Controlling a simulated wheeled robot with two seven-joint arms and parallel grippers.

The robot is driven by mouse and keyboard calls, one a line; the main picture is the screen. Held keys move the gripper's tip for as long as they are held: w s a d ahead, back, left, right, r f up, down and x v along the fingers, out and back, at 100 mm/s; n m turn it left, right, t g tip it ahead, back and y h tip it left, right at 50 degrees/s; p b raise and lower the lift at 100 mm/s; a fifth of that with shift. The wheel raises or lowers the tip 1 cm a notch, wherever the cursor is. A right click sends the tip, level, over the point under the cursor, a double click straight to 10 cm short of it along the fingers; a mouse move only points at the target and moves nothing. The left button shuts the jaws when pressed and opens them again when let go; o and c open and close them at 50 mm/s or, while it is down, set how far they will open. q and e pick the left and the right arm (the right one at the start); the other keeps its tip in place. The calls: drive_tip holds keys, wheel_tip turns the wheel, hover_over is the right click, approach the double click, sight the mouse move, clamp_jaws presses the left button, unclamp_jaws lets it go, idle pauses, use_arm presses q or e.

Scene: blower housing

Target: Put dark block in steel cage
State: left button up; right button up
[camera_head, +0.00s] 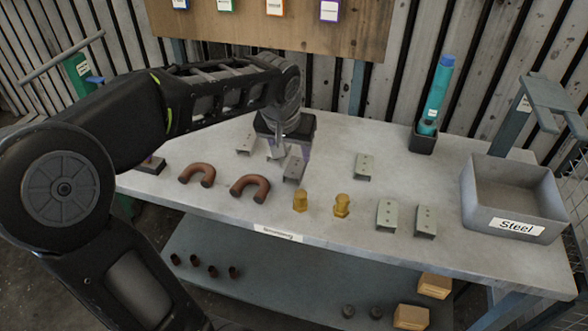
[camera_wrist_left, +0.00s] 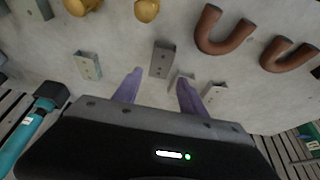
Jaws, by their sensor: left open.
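Several grey metal blocks with small holes stand on the table. The darkest grey block (camera_head: 293,168) stands near the middle, just in front of my left gripper (camera_head: 285,150); it also shows in the left wrist view (camera_wrist_left: 162,60), ahead of the gap between the purple fingers (camera_wrist_left: 158,92). My left gripper is open and holds nothing; its body hides part of the table behind. Lighter blocks (camera_head: 245,145) (camera_head: 363,167) stand to either side. A grey open bin (camera_head: 515,228) labelled "Steel" stands at the right end and looks empty. My right gripper is not in view.
Two brown U-shaped pipes (camera_head: 250,187) lie left of the dark block. Two yellow bolts (camera_head: 300,201) stand in front. Two more grey blocks (camera_head: 387,215) stand front right. A lower shelf (camera_head: 300,275) holds small parts.

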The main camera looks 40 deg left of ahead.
sight(296, 166)
use_arm(q)
drive_tip(key=shift+d, duration=0.15)
drive_tip(key=shift+x, duration=1.3)
drive_tip(key=shift+a+p+x, duration=0.1)
drive_tip(key=shift+p+x, duration=0.15)
drive_tip(key=shift+x, duration=1.05)
drive_tip(key=shift+a+p+x, duration=0.15)
drive_tip(key=shift+p+x, duration=0.05)
drive_tip(key=shift+x, duration=1.1)
clamp_jaws()
